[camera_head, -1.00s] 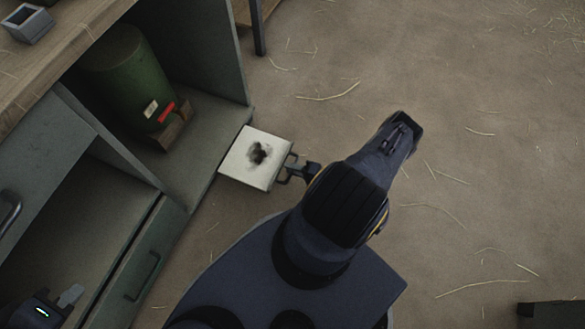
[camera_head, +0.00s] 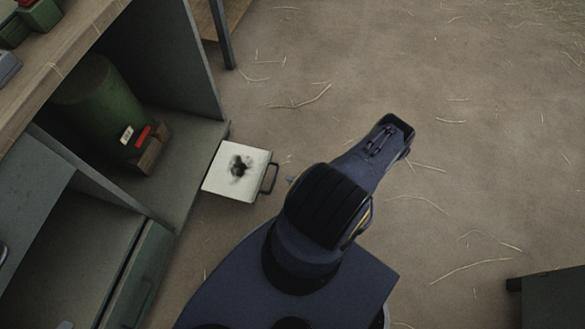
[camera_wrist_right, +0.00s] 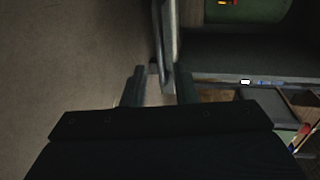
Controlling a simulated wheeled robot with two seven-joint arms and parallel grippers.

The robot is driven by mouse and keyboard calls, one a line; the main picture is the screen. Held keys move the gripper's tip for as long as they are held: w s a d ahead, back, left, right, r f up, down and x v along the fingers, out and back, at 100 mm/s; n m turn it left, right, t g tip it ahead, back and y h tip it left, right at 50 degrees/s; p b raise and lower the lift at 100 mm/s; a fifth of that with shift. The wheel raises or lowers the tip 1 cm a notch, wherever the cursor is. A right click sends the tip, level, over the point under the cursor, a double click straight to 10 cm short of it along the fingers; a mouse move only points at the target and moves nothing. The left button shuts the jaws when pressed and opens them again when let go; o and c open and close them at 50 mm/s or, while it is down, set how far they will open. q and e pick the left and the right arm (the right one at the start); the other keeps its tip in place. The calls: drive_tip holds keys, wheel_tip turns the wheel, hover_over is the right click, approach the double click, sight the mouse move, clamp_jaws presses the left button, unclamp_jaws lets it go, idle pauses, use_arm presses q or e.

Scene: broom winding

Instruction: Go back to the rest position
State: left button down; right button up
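A square, light-coloured tray (camera_head: 218,181) with a dark sooty patch sticks out from the cabinet's lower shelf in the head view. Its dark handle (camera_head: 270,178) faces my right arm. My right gripper (camera_head: 290,180) is mostly hidden behind my own arm, with only a small tip showing right of the handle, apart from it. In the right wrist view the two fingers of my right gripper (camera_wrist_right: 159,76) stand apart, with the handle (camera_wrist_right: 160,45) ahead of them. Of my left gripper, only a possible pale tip shows at the bottom left edge of the head view.
A green cylinder (camera_head: 104,108) stands inside the grey-green cabinet (camera_head: 172,50). A wooden worktop (camera_head: 62,62) runs above it at upper left. A dark box-like object (camera_head: 550,300) is at lower right. The straw-littered floor (camera_head: 480,130) is mostly free.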

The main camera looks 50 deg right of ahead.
idle(0.3)
drive_tip(key=w+a+r+n+g+y, duration=0.15)
drive_tip(key=w+r+n+g, duration=0.35)
drive_tip(key=r, duration=1)
drive_tip(key=w+r+n+g+y, duration=0.3)
drive_tip(key=w+r+g, duration=0.3)
drive_tip(key=r, duration=0.9)
drive_tip(key=s+a+r+n+g+h, duration=0.15)
drive_tip(key=a+r, duration=0.25)
drive_tip(key=r, duration=0.4)
drive_tip(key=s+a+r+n+h, duration=0.1)
drive_tip(key=a+r+n+h, duration=0.1)
drive_tip(key=a+r, duration=0.4)
drive_tip(key=s+a+r+t+h, duration=0.2)
drive_tip(key=s+a+r, duration=0.15)
drive_tip(key=s, duration=0.25)
drive_tip(key=s+a+r+t+h, duration=0.1)
drive_tip(key=s+a+r+t, duration=0.1)
drive_tip(key=s+r, duration=0.25)
wheel_tip(320, 180, up, 34)
drive_tip(key=p, duration=3.4)
drive_tip(key=shift+s, duration=0.25)
